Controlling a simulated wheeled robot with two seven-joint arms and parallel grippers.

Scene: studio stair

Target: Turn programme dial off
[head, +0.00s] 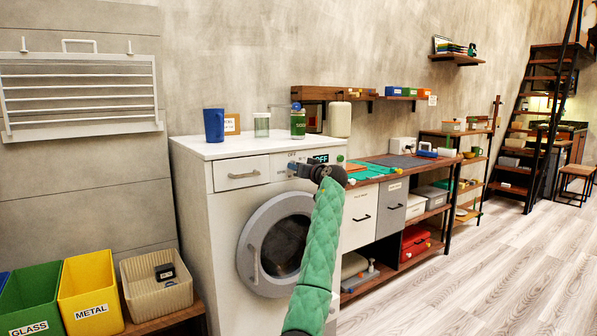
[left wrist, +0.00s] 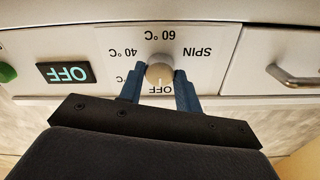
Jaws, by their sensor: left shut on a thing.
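The programme dial (left wrist: 159,70) is a small round knob on the washing machine's white control panel. In the left wrist view, which is upside down, the labels 60 °C, SPIN, 40 °C and OFF surround it. A pale mark on the dial seems to point to OFF. The display (left wrist: 67,73) beside it reads OFF; it also shows in the head view (head: 320,158). My left gripper (left wrist: 160,76) has its blue fingers on both sides of the dial, shut on it. In the head view my left gripper (head: 294,168) hides the dial. My right gripper is out of view.
The white washing machine (head: 222,230) has its round door (head: 253,268) closed. A drawer (head: 240,174) is left of the dial. A blue mug (head: 213,125) and jars stand on top. Bins labelled GLASS (head: 32,296) and METAL (head: 88,290) are at left; open floor lies right.

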